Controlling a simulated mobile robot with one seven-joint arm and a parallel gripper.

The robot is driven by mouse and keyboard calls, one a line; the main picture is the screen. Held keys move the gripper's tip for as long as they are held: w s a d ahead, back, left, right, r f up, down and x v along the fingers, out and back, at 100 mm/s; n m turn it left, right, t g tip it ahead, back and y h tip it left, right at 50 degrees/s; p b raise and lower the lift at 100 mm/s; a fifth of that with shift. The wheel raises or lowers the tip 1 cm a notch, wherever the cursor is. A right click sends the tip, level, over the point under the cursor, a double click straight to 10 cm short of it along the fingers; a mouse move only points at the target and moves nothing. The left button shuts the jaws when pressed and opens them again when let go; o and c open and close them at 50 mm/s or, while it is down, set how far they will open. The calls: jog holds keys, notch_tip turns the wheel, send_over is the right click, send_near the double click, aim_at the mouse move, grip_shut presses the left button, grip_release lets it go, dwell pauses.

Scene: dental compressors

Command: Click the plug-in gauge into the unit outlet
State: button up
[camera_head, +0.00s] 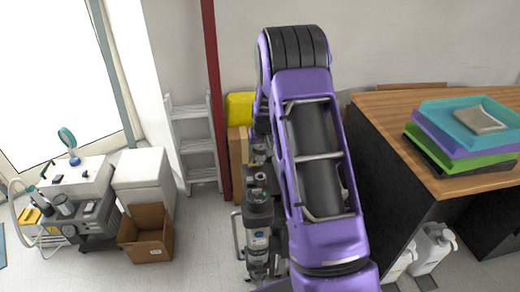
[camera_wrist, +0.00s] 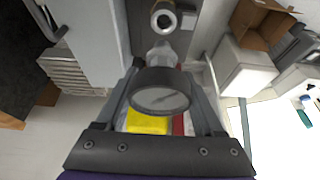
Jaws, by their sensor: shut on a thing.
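The plug-in gauge, with a round dark body and a pale dial (camera_wrist: 160,99), is between the fingers of my gripper (camera_wrist: 163,78) in the wrist view. My gripper is shut on it. A silver stem shows past the gauge's far side. The unit outlet (camera_wrist: 163,19), a metal ring with a dark centre, lies ahead of the stem near the top edge. The stem appears apart from the outlet; the depth between them is hard to tell. In the head view, the compressor unit (camera_head: 258,225) stands left of my arm, which hides my gripper and the gauge.
A desk (camera_head: 395,103) with stacked trays (camera_head: 455,145) stands at the right. White canisters (camera_head: 432,248) stand below it. A ladder (camera_head: 193,140), a dark red post (camera_head: 214,90) and a yellow object (camera_head: 240,108) are behind. A cardboard box (camera_head: 147,235) and another machine (camera_head: 90,220) are left. Floor is clear between.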

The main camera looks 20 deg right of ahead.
aim_at(261, 164)
jog(key=shift+f+b, duration=1.2)
jog(key=shift+f, duration=1.5)
jog(key=shift+f+b, duration=0.1)
jog(key=shift+b, duration=0.25)
jog(key=shift+f+b, duration=1.2)
jog(key=shift+f, duration=0.15)
jog(key=o, duration=1.5)
jog(key=shift+r, duration=0.1)
jog(key=p+v, duration=0.1)
jog(key=v, duration=1.6)
jog(key=shift+s+r+p, duration=0.1)
jog(key=shift+r+p, duration=0.1)
jog(key=shift+p, duration=0.15)
